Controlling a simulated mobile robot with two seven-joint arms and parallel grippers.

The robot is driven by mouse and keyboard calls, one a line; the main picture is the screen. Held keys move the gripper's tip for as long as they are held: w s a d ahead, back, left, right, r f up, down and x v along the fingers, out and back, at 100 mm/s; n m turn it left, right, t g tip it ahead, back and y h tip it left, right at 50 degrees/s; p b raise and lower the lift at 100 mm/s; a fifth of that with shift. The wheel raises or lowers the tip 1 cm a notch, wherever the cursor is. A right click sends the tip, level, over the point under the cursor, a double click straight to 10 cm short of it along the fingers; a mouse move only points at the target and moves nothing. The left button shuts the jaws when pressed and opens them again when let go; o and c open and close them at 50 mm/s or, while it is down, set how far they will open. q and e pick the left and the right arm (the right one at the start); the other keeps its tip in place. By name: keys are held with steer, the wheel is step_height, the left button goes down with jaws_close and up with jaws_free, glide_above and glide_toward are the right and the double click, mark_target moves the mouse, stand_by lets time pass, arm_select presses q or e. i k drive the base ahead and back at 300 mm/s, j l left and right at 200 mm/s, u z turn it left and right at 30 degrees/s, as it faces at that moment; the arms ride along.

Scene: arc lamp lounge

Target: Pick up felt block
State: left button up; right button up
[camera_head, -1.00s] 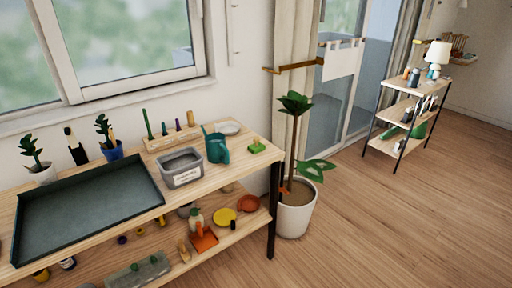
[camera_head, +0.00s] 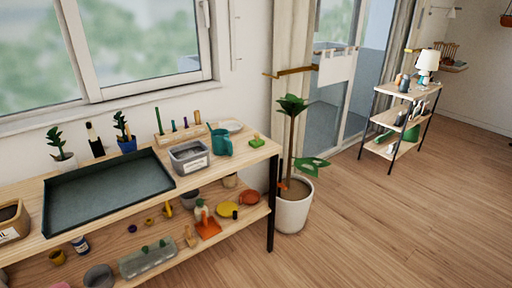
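I cannot clearly identify a felt block in the head view. A small green object (camera_head: 257,142) lies near the right end of the wooden bench top (camera_head: 235,161); it is too small to tell what it is. Neither of my grippers is in view.
The bench top carries a dark tray (camera_head: 110,192), a grey bin (camera_head: 189,157), a teal watering can (camera_head: 221,142) and small potted plants. A lower shelf holds pots and tools. A tall potted plant (camera_head: 293,212) stands beside it. A shelf unit with a lamp (camera_head: 428,62) stands farther right, with clear floor between.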

mark_target(258, 142)
steer(key=u, duration=0.35)
steer(key=k+u, duration=0.15)
steer(key=u, duration=0.15)
steer(key=j+u, duration=0.1)
steer(key=u, duration=0.25)
steer(key=l+u, duration=0.1)
steer(key=u, duration=1.25)
steer(key=l, duration=0.95)
steer(key=k+l, duration=0.15)
steer(key=l, duration=1.8)
steer(key=k+l, duration=0.1)
steer(key=l, duration=0.85)
steer(key=k+l+u, duration=0.1)
steer(key=l, duration=0.9)
